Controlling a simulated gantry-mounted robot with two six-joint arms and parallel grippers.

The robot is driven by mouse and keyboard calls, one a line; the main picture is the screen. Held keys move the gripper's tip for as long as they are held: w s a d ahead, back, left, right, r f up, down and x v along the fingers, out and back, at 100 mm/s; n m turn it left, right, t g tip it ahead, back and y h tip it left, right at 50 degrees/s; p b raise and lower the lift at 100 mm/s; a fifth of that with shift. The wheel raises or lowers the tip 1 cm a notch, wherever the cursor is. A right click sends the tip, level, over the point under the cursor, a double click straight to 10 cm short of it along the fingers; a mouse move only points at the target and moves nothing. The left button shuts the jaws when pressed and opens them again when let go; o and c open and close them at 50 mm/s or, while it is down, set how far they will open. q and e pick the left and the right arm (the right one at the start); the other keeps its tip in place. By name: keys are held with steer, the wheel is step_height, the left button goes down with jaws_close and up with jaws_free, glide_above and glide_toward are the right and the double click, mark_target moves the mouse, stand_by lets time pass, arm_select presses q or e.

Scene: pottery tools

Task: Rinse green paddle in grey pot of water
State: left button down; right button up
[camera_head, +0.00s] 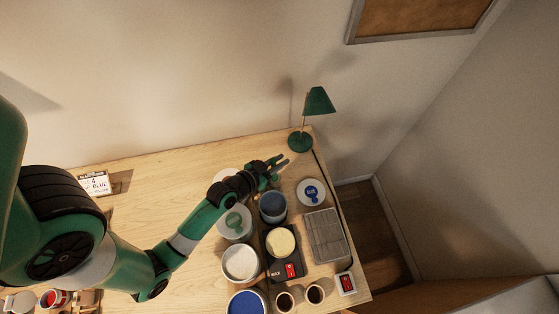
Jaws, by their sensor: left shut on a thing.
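My left gripper (270,170) reaches in from the left and is just behind the grey pot. It is shut on a small dark green thing, which looks like the green paddle; gripper and paddle are hard to separate at this size. The grey pot (272,218) stands upright with dark bluish water inside. My right gripper is out of view.
A green lamp (301,141) stands behind the gripper. A dish with a blue figure (311,192) and a grey rack (325,236) are right of the pot. A black scale (272,268) holds a cream disc. Front: white pot (240,263), blue pot (248,302), small cups (315,294).

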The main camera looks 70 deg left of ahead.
arm_select(q)
steer(key=shift+a+f+b, duration=0.1)
steer(key=shift+f+b, duration=0.25)
steer(key=shift+f, duration=0.05)
stand_by(0.9)
steer(key=c, duration=0.7)
jaws_free()
steer(key=shift+c, duration=0.2)
steer(key=v, duration=1.1)
steer(key=shift+s+b, duration=0.2)
steer(key=shift+b, duration=0.2)
steer(key=shift+r, duration=0.15)
